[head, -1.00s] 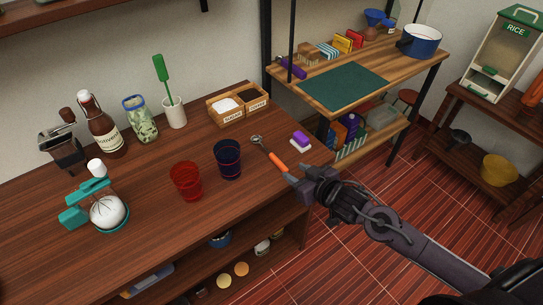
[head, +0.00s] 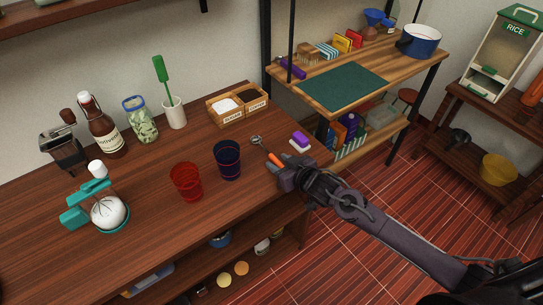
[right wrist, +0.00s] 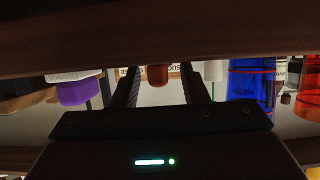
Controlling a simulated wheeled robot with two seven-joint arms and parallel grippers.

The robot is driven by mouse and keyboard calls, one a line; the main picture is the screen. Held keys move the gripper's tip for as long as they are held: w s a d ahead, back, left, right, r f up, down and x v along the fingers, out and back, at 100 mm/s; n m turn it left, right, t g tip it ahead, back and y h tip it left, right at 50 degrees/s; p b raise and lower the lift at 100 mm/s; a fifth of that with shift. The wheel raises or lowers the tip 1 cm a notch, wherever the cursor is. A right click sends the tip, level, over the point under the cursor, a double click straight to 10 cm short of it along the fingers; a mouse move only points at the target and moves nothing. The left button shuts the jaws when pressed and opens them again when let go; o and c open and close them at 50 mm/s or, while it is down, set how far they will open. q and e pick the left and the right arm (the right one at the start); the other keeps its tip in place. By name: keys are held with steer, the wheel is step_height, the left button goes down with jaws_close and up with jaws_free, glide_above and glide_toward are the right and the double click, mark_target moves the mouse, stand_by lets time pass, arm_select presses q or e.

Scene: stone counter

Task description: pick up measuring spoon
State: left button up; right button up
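The measuring spoon (head: 257,140) lies on the wooden counter, its metal bowl end toward the wall and its orange handle (head: 274,158) toward the counter's front right edge. My right gripper (head: 284,172) is at the handle's near end and hides part of it. In the right wrist view, the two fingers (right wrist: 164,84) stand apart, with the orange handle end (right wrist: 157,75) between them and gaps on both sides. My left gripper is not in view.
A purple and white sponge-like block (head: 300,141) lies just right of the spoon. A dark blue glass (head: 228,160) and a red glass (head: 187,181) stand to its left. A wooden condiment box (head: 237,111) is behind.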

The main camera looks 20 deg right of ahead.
steer(key=shift+c, duration=0.4)
jaws_close()
step_height(320, 180, up, 20)
steer(key=p, duration=0.1)
stand_by(0.3)
steer(key=s+d+r+m+h, duration=0.1)
steer(key=s+r+m+h, duration=0.3)
steer(key=r, duration=0.6)
steer(key=shift+s+r+t+h, duration=0.15)
steer(key=shift+s+t+h, duration=0.2)
steer(key=shift+s, duration=0.4)
